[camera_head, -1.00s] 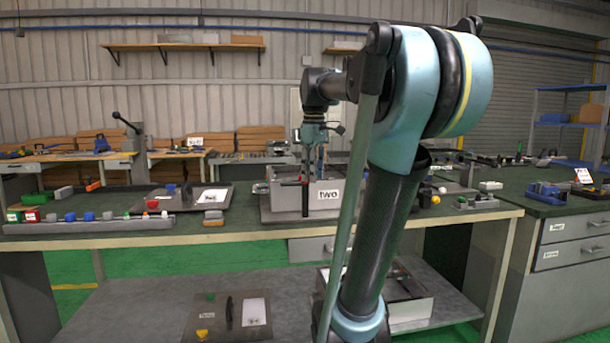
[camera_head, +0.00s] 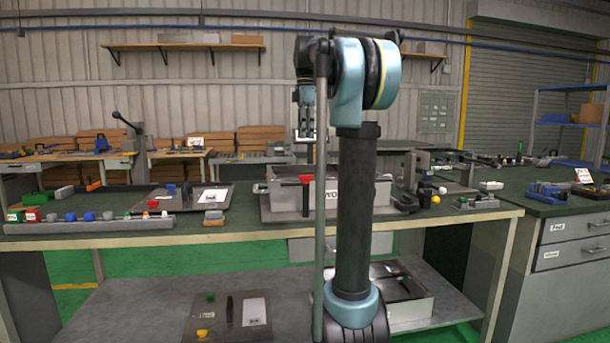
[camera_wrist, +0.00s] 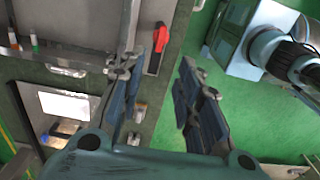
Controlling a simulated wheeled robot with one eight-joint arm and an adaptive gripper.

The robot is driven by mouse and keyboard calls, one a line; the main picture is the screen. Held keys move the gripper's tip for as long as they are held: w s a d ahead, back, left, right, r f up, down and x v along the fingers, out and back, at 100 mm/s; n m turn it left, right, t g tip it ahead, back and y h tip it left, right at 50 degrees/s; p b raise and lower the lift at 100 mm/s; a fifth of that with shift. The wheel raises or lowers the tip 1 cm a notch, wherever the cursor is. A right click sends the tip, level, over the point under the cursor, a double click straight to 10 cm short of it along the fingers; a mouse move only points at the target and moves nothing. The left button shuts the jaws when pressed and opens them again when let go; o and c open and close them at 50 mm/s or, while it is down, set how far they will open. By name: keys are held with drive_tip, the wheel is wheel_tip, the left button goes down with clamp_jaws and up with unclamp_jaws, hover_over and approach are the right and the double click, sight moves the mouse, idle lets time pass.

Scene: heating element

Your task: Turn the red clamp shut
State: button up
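The red clamp handle (camera_head: 305,180) is at the front of the grey box labelled "TWO" (camera_head: 284,196) on the green bench. Below the handle is a dark upright part. My gripper (camera_head: 307,137) is above the clamp, apart from it, and partly hidden behind my arm. In the wrist view my gripper (camera_wrist: 160,78) is open, with its two fingers apart and nothing between them. There the red handle (camera_wrist: 153,63) with a black end lies beyond the fingertips, nearer the left finger. Whether the clamp is tight cannot be told.
A tray (camera_head: 90,228) of several coloured parts lies at the bench's left. A dark board with a white label (camera_head: 214,196) lies behind it. Black fixtures and a yellow ball (camera_head: 435,199) are right of the box. The air above the box is mostly free.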

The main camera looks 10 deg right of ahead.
wheel_tip(320, 180, down, 15)
drive_tip(key=shift+r, duration=0.1)
idle(0.4)
clamp_jaws()
